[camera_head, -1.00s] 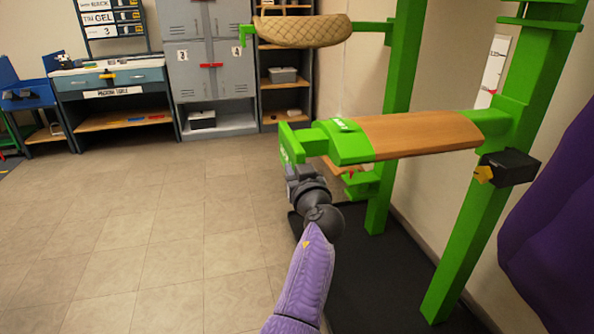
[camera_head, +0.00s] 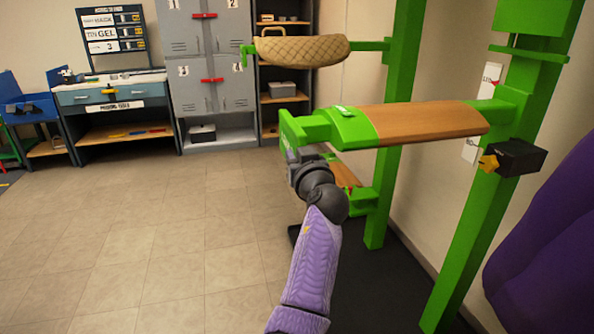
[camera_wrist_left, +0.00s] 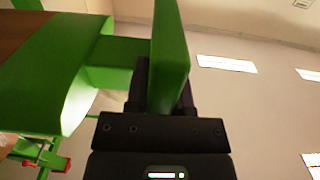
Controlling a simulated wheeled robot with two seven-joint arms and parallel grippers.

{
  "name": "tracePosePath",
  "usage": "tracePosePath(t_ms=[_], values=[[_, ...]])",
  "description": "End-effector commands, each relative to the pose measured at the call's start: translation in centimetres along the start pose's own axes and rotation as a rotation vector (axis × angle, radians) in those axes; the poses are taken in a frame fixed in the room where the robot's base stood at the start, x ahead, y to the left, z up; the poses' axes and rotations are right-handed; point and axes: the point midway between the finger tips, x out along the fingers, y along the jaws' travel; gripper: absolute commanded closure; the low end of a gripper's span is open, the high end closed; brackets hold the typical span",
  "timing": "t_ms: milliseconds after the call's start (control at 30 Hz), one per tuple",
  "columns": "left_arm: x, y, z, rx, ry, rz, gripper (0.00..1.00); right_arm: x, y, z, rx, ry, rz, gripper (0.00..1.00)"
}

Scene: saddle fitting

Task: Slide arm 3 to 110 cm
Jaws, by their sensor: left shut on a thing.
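A green rack arm with a wooden top (camera_head: 425,122) juts left from the green upright post (camera_head: 470,200) on the right. A green end plate (camera_head: 292,132) closes its free end. My left gripper (camera_head: 302,160) is shut on this end plate from below; in the left wrist view the dark jaws (camera_wrist_left: 160,85) stand on both sides of the green plate (camera_wrist_left: 170,50). My right gripper is not in view. The arm's number cannot be read.
Another green arm behind carries a tan quilted saddle pad (camera_head: 300,50). A lower wooden-topped arm (camera_head: 345,176) is partly hidden. A purple shape (camera_head: 545,250) fills the right edge. Grey lockers (camera_head: 205,75) and a workbench (camera_head: 112,92) stand at the back. The floor at left is clear.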

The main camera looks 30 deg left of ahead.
Motion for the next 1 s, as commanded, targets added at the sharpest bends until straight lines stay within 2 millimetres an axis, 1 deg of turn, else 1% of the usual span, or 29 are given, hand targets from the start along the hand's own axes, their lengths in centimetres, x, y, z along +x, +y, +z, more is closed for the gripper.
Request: tracePosePath(t_ms=[67,333,367,400,467,500,533,767,833,933,1000], values=[[0.0,0.0,-0.4,0.000,-0.002,0.000,1.00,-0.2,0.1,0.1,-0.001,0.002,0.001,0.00],[0.0,0.0,-0.1,0.001,-0.005,0.000,1.00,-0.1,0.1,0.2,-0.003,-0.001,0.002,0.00],[0.0,0.0,-0.1,0.001,-0.006,0.000,0.66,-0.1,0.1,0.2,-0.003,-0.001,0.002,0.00],[0.0,0.0,-0.1,0.001,-0.006,0.000,0.58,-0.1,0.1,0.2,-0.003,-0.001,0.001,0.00],[0.0,0.0,-0.1,0.001,-0.005,0.000,0.45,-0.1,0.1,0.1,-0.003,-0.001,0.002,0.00],[0.0,0.0,-0.1,0.001,-0.005,0.000,0.37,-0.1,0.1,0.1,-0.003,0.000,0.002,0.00],[0.0,0.0,-0.1,0.001,-0.005,0.000,0.35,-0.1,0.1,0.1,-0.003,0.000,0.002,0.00],[0.0,0.0,-0.2,0.001,-0.004,0.000,0.35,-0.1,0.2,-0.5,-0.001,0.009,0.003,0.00],[-0.3,0.1,-0.2,0.001,-0.005,0.001,0.35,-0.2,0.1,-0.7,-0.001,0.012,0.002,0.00],[-1.7,0.1,-0.3,-0.001,-0.004,0.002,0.35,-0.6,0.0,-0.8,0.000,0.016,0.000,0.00],[-3.2,0.1,-0.3,-0.002,-0.006,0.003,0.35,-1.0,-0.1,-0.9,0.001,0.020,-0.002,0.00]])
